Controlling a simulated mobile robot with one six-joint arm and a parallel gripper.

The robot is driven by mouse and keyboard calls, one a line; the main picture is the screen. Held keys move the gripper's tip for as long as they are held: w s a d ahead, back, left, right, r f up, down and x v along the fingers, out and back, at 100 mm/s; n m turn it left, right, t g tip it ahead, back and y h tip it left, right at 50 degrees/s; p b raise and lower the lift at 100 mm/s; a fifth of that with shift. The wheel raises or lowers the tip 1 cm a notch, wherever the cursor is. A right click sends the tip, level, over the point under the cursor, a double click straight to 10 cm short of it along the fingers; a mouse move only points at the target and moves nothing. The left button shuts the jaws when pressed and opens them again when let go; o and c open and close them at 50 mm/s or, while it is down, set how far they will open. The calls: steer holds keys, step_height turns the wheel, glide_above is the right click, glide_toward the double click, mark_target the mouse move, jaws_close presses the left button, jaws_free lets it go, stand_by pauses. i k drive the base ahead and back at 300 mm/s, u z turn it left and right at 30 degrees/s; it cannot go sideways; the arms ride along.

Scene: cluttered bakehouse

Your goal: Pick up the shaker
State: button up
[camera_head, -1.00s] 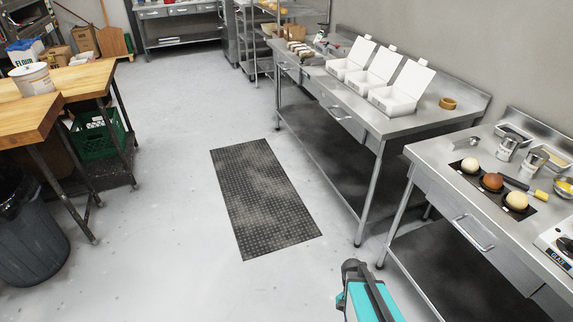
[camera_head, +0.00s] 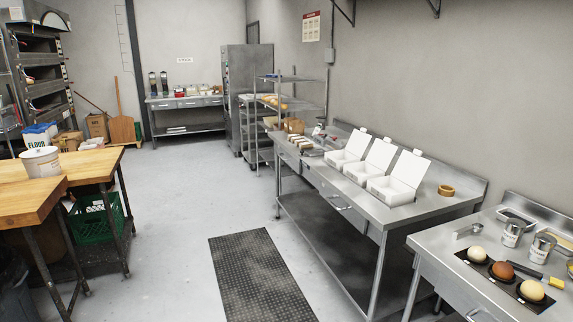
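Two small metal canisters stand upright on the steel table at the right; they look like shakers. One metal canister (camera_head: 511,234) is on the left, and the other metal canister (camera_head: 541,247) is nearer the right edge. Both seem to have a handle or label, but the detail is too small to tell which is the shaker. They stand behind a dark tray (camera_head: 488,269) bearing round dough-like balls. My gripper is not in view.
A steel table (camera_head: 440,238) holds the canisters, with a small bent metal tool (camera_head: 468,230) near its left edge. A longer steel table (camera_head: 375,207) with open white boxes (camera_head: 396,187) stands behind. Wooden tables (camera_head: 90,163) are left. The floor between, with a dark mat (camera_head: 262,280), is clear.

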mark_target(514, 230)
steer(key=z, duration=4.35)
steer(key=i, duration=0.1)
steer(key=u, duration=3.05)
